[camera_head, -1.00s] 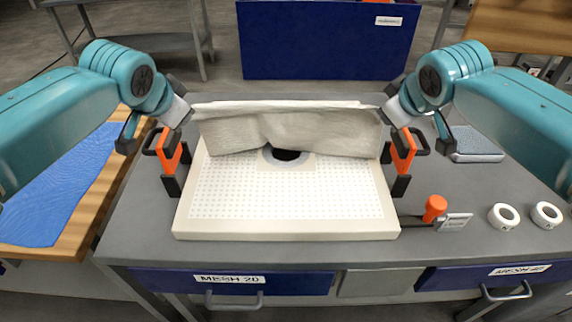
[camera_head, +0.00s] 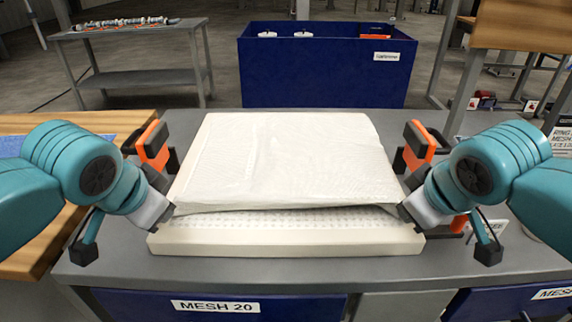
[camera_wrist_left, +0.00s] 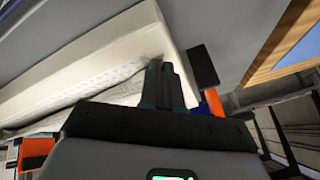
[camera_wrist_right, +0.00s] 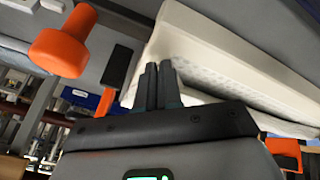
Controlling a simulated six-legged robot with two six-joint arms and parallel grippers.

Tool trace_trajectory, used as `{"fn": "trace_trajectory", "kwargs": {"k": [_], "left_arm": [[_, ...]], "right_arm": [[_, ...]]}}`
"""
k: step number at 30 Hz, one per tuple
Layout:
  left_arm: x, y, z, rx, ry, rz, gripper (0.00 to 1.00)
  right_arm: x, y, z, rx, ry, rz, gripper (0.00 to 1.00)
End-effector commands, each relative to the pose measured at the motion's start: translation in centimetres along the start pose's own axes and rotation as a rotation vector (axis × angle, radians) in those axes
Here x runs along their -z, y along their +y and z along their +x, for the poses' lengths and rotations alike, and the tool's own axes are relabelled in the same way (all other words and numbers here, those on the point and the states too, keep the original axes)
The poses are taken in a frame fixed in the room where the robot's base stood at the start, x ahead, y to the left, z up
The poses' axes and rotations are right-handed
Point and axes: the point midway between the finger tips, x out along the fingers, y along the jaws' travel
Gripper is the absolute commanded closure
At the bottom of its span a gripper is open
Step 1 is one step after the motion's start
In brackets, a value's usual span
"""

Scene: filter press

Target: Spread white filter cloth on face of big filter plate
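The white filter cloth (camera_head: 290,160) lies over most of the big filter plate (camera_head: 290,240) in the head view, hiding its centre hole. A front strip of perforated face is bare. The cloth has shallow wrinkles, and its near edge is raised slightly off the face. My left gripper (camera_head: 168,212) is shut on the cloth's near left corner. Its closed fingers (camera_wrist_left: 165,85) show beside the cloth in the left wrist view. My right gripper (camera_head: 408,213) is shut on the near right corner. Its closed fingers (camera_wrist_right: 158,85) show in the right wrist view. The pinched corners are largely hidden.
Orange-and-black clamps stand beside the plate, left (camera_head: 155,140) and right (camera_head: 418,145). An orange knob (camera_wrist_right: 62,45) is near my right gripper. A blue bin (camera_head: 320,70) stands behind the table. Blue mesh lies on the wooden surface (camera_head: 40,250) at left.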

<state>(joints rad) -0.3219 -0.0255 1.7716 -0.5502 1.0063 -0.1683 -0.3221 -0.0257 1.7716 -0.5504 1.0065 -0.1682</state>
Motion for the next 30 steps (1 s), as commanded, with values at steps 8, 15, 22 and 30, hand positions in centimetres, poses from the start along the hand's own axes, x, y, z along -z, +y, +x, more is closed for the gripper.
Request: {"fn": "trace_trajectory", "kwargs": {"k": [8,15,22,30], "left_arm": [[-0.1,-0.2,-0.1,0.004,-0.003,-0.001,0.68],[-0.1,0.0,0.0,-0.001,-0.003,0.000,0.53],[0.0,0.1,-0.3,-0.003,-0.003,0.001,0.53],[0.4,-0.1,-4.9,0.000,0.003,0.001,0.53]], "right_arm": [[-0.1,0.2,-0.1,-0.004,-0.003,0.001,0.66],[-0.1,0.0,0.1,0.001,-0.004,0.000,0.53],[0.0,-0.1,-0.3,0.003,-0.003,-0.001,0.53],[0.4,0.1,-4.9,0.000,0.003,-0.001,0.53]]}}
